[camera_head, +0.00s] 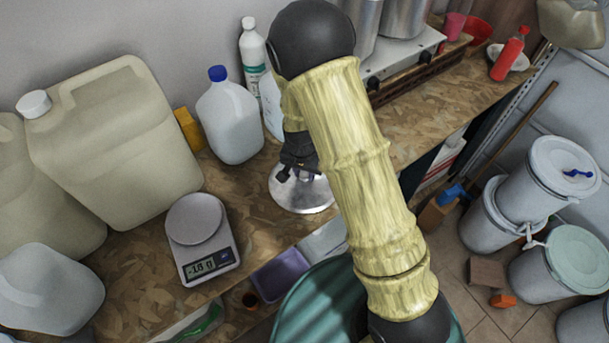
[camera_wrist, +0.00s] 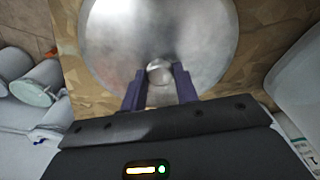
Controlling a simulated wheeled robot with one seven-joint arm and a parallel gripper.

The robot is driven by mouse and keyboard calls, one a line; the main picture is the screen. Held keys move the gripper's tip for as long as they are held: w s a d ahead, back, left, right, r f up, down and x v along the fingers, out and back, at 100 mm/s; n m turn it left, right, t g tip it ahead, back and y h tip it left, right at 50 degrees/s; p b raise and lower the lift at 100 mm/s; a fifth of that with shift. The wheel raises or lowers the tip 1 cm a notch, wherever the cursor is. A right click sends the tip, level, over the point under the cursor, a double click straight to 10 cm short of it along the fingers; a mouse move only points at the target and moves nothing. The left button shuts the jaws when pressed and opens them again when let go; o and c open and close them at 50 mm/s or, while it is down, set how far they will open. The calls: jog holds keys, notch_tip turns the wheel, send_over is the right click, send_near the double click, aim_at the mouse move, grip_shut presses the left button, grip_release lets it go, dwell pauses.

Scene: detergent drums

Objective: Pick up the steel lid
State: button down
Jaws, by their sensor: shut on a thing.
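The steel lid (camera_head: 304,194) is a round, shiny metal disc on the wooden worktop, near its front edge and partly hidden by my arm in the head view. In the wrist view the lid (camera_wrist: 150,35) fills the upper middle, with a round knob (camera_wrist: 160,72) at its centre. My gripper (camera_wrist: 160,80) has its two dark fingers on either side of the knob and is shut on it. In the head view my gripper (camera_head: 300,172) is over the lid. I cannot tell whether the lid is raised off the worktop.
A kitchen scale (camera_head: 198,235) stands left of the lid. A white jug with a blue cap (camera_head: 230,120) and a white bottle (camera_head: 254,52) stand behind. A large beige canister (camera_head: 115,140) is further left. A purple bin (camera_head: 280,275) and white drums (camera_head: 548,178) are below the worktop.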

aim_at(305, 174)
notch_tip(305, 174, up, 10)
jog(key=b, duration=0.2)
dwell(0.3)
dwell(0.4)
